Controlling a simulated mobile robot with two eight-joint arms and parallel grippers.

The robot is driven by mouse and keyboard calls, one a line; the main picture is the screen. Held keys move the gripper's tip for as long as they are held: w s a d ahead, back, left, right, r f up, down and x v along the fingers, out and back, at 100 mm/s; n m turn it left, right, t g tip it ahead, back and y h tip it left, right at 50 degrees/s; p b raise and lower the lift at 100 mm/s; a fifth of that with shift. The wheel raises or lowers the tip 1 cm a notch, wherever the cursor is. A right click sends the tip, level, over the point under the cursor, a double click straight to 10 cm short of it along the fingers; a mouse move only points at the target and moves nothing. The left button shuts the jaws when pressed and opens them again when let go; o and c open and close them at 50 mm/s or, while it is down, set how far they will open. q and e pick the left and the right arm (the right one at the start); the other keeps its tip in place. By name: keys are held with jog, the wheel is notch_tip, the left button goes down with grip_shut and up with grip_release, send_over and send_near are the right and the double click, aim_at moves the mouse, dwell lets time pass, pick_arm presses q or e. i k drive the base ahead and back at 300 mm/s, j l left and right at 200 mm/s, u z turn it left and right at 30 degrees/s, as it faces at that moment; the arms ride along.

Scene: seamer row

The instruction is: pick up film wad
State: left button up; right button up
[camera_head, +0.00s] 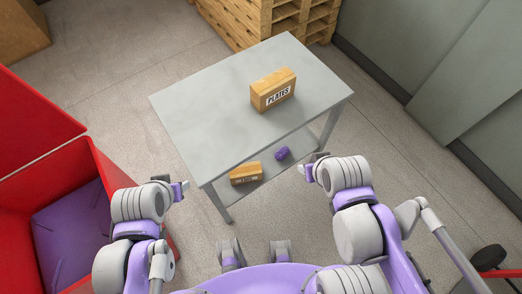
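A small crumpled purple wad (282,153), which looks like the film wad, lies on the lower shelf (268,174) of a grey table, near the shelf's right end. My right gripper (309,167) is just right of the wad in the picture, apart from it as far as I can see. My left gripper (173,186) is at the left, beside the table's near left corner and away from the wad. Nothing shows in either gripper. The fingers are too small to tell whether they are open or shut.
A cardboard box marked PLATES (272,92) stands on the grey tabletop (205,115). A smaller box (246,173) sits on the lower shelf left of the wad. Wooden pallets (235,22) stand behind the table.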

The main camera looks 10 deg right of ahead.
aim_at(283, 152)
jog(key=z, duration=0.65)
jog(key=k, duration=0.55)
jog(key=k+u, duration=0.15)
jog(key=u, duration=1.15)
jog(key=l+u, duration=0.1)
jog(key=u, duration=1.65)
jog(key=k+l+u, duration=0.1)
jog(key=l, duration=0.35)
jog(key=k+l+u, duration=0.15)
jog(key=k+l, duration=0.4)
jog(key=l, duration=0.2)
jog(key=k+l, duration=0.25)
jog(key=l, duration=0.15)
jog(key=k+l, duration=0.2)
jog(key=l, duration=0.2)
jog(key=k+l, duration=0.25)
jog(key=l, duration=0.15)
jog(key=k+l, duration=0.2)
jog(key=l, duration=0.2)
jog(key=k+l, duration=0.25)
jog(key=l, duration=0.15)
jog(key=k+l, duration=0.2)
jog(key=l, duration=0.25)
